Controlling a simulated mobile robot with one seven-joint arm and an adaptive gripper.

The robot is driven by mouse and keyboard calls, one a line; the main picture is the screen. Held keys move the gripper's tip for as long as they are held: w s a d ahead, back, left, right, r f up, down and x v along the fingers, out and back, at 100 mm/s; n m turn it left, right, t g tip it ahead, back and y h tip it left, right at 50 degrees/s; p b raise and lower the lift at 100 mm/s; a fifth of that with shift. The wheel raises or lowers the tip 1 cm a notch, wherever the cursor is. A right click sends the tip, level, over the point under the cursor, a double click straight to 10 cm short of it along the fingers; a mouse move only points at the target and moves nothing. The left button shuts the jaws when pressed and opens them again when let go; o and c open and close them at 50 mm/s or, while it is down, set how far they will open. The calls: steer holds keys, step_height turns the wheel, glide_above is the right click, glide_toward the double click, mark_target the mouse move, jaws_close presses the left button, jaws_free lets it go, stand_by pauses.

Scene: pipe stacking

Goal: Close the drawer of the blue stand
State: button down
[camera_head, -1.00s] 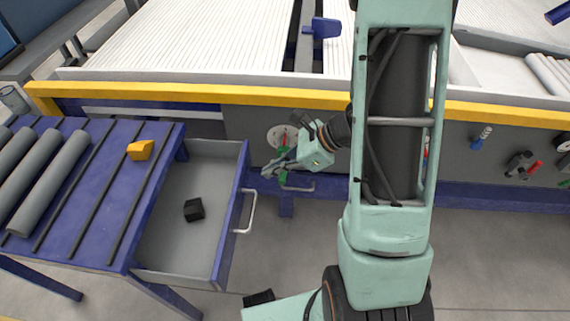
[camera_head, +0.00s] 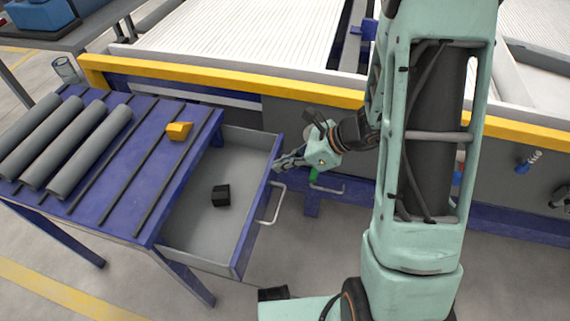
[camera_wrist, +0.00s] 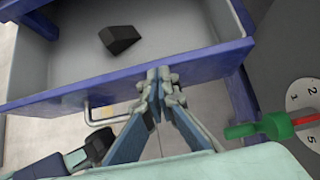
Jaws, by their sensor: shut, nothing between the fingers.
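The blue stand (camera_head: 118,220) is at the left in the head view. Its drawer (camera_head: 205,232) is pulled out to the right, with a grey inside and a blue front with a metal handle (camera_head: 274,203). A small black block (camera_head: 221,195) lies in the drawer, and it also shows in the wrist view (camera_wrist: 119,40). My gripper (camera_head: 278,167) is shut and empty at the upper part of the drawer's front. In the wrist view its fingertips (camera_wrist: 163,76) overlap the blue drawer front (camera_wrist: 120,76); whether they touch it I cannot tell. The handle (camera_wrist: 98,115) shows left of the fingers.
Several grey pipes (camera_head: 90,150) and a yellow block (camera_head: 179,130) lie on top of the stand. The conveyor with a yellow rail (camera_head: 230,80) runs behind. A dial (camera_wrist: 302,95) and a green-and-red valve (camera_wrist: 276,125) are right of my gripper.

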steer(key=w+a, duration=0.3)
steer(key=a, duration=0.5)
steer(key=w+a+b, duration=0.1)
steer(key=w+a, duration=0.1)
steer(key=a, duration=0.6)
steer(key=shift+w, duration=0.4)
